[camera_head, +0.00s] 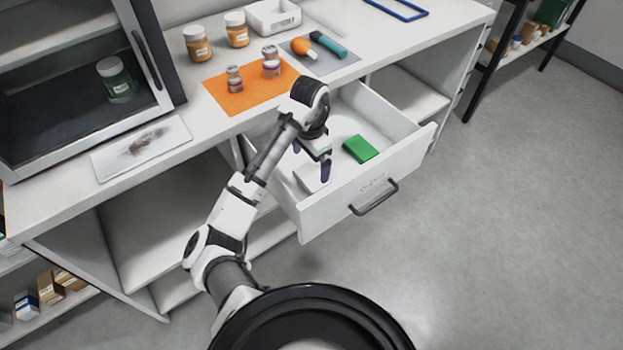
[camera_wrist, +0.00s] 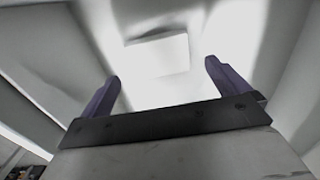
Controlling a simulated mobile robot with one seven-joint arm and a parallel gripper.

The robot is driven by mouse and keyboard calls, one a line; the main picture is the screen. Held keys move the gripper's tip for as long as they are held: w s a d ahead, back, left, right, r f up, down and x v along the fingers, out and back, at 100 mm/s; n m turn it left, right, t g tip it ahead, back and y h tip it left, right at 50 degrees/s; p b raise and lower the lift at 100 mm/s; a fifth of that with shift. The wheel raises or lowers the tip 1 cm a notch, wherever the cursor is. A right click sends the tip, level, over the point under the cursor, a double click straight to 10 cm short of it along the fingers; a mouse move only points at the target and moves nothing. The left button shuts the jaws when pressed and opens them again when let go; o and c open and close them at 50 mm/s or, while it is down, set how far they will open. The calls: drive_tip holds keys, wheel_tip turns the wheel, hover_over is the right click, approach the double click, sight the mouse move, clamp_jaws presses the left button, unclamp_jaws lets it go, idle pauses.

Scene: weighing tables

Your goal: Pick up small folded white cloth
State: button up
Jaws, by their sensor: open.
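The small folded white cloth (camera_head: 309,181) lies on the floor of the open white drawer (camera_head: 360,194), near its front left corner. My gripper (camera_head: 312,162) is inside the drawer area, just above the cloth, pointing down and partly covering it. In the wrist view, the cloth (camera_wrist: 158,54) is a pale square, hard to tell from the white drawer floor. The two purple fingers of my gripper (camera_wrist: 162,74) are spread apart with nothing between them. The cloth shows beyond the fingertips, roughly centred between them.
A green block (camera_head: 360,149) lies in the drawer to the right of my gripper. The drawer's walls stand close around. On the counter above are an orange mat (camera_head: 235,103) with two small jars, and a grey mat (camera_head: 335,66) with tools. The floor at right is clear.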

sight(310, 177)
drive_tip(key=shift+s+f, duration=0.2)
drive_tip(key=shift+f, duration=2.6)
drive_tip(key=c, duration=0.7)
